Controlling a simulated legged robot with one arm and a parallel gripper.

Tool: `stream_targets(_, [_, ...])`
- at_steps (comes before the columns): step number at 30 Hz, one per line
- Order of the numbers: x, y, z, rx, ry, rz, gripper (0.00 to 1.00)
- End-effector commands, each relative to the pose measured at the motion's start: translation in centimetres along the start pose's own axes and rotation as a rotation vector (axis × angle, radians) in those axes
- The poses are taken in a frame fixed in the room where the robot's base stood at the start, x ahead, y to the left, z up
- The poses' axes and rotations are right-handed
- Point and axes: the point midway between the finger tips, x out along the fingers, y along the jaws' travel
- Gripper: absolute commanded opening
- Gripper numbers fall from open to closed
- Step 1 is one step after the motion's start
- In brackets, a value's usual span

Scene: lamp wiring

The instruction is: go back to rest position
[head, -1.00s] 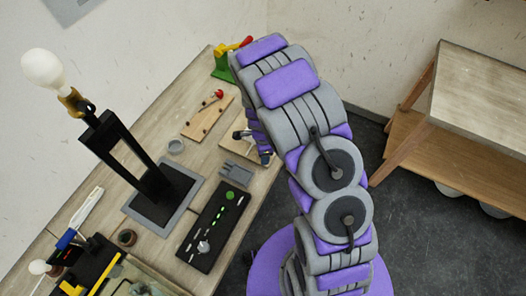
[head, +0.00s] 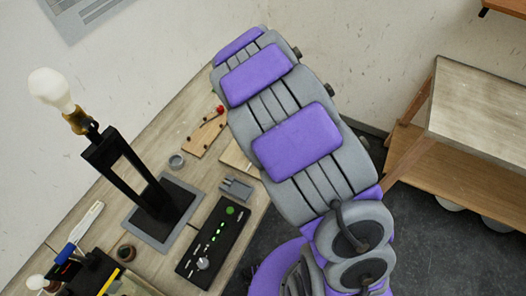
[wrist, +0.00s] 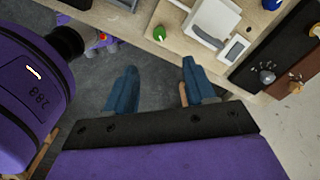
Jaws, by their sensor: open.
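My gripper (wrist: 158,92) shows in the wrist view with its two blue fingers spread apart and nothing between them. It hangs over the dark floor (wrist: 95,85), off the edge of a wooden surface. In the head view the gripper is hidden behind my purple and grey arm, which is raised at the centre. The lamp (head: 140,165) stands upright on the workbench (head: 150,132) at the left, a white bulb (head: 50,90) at its top. My arm is apart from the lamp.
A black control panel (head: 212,240) with green lights and a grey holder (head: 236,188) lie near the bench edge. A wooden board with a red knob (head: 206,131) is behind. A wooden shelf table (head: 485,110) stands at the right. Dark floor (head: 430,240) lies between.

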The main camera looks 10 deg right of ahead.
Motion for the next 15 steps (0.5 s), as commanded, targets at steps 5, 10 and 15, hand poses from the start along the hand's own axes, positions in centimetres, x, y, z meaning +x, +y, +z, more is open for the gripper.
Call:
stream_targets(5, [-1.6, -0.1, 0.1, -0.002, 0.000, -0.001, 0.55])
stream_targets(10, [-2.0, -0.1, 0.1, -0.002, 0.001, -0.001, 0.55])
stream_targets(15, [-1.9, 0.0, 0.1, -0.002, 0.001, 0.000, 0.55])
